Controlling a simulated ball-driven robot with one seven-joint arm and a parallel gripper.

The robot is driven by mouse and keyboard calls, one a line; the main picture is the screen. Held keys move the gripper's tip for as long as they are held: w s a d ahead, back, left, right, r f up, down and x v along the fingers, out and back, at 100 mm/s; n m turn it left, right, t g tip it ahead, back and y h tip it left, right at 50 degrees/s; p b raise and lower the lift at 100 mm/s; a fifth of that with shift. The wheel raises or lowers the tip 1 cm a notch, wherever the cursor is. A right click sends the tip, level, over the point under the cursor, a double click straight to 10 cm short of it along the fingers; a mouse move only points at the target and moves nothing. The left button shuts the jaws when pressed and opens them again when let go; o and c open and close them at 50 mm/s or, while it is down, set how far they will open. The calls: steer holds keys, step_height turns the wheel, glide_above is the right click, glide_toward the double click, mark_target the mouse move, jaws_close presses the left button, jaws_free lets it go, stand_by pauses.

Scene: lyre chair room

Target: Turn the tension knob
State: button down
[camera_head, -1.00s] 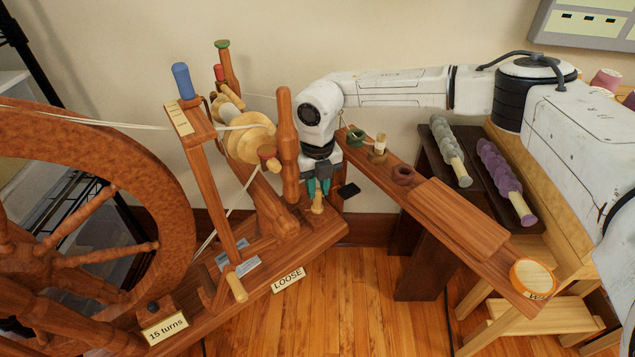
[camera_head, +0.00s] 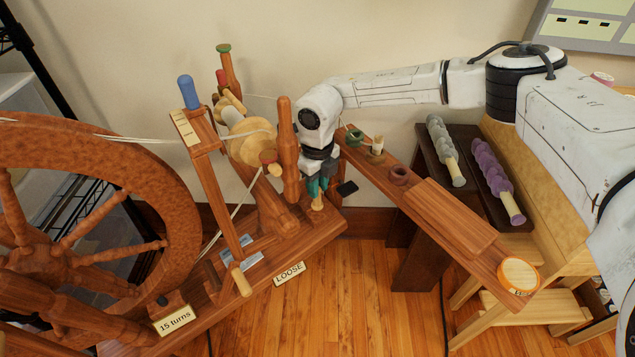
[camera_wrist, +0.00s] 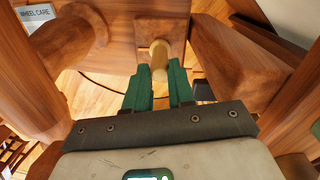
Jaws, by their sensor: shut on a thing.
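The spinning wheel's tension knob is a small pale wooden knob (camera_head: 317,203) at the right end of the wheel's base (camera_head: 327,224). My gripper (camera_head: 317,187) points down from above, with its teal fingers shut on the knob. In the wrist view, the knob (camera_wrist: 159,52) shows between and just beyond the green fingertips (camera_wrist: 160,74). Its lower part is hidden by the fingers. A label reading LOOSE (camera_head: 289,273) is on the front of the base, left of the knob.
An upright wooden post (camera_head: 287,150) stands close left of my gripper. The flyer and bobbin (camera_head: 250,140) and the large wheel (camera_head: 165,190) are further left. A narrow plank (camera_head: 440,222) with small cups runs close on the right. A dark stand (camera_head: 430,180) holds grey and purple rolls.

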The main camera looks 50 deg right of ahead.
steer(key=c, duration=1)
jaws_free()
steer(key=shift+o, duration=0.2)
step_height(320, 180, up, 11)
steer(key=p, duration=0.3)
